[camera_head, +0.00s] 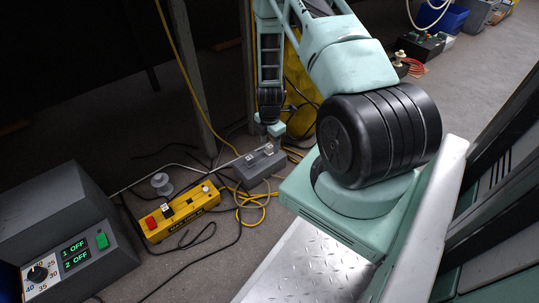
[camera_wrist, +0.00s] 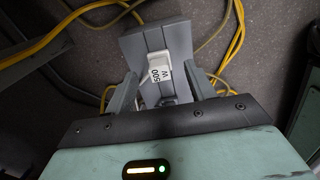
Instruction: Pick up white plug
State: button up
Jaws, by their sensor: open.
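A white plug (camera_wrist: 156,68) marked "500 W" sits on a grey socket block (camera_wrist: 183,40) in the wrist view. My gripper (camera_wrist: 160,74) is open, with one finger on each side of the plug and a visible gap to it. In the head view my gripper (camera_head: 273,131) points down just above the grey socket block (camera_head: 258,171), which lies on the floor. A small white piece (camera_head: 268,150) on the block shows under the gripper there. I cannot tell from the head view how close the fingers are to it.
A yellow control box (camera_head: 182,213) with a red button lies left of the block. A grey console (camera_head: 75,240) with green "1 OFF" and "2 OFF" displays stands at the lower left. Yellow cables (camera_head: 254,201) and black cables run over the floor around the block. A metal post (camera_head: 192,75) stands behind.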

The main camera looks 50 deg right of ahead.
aim_at(270, 151)
jog(key=shift+f+b, duration=0.75)
jog(key=shift+f, duration=0.7)
jog(key=c, duration=1.1)
jog(key=shift+o, duration=0.2)
jog(key=shift+r, duration=0.15)
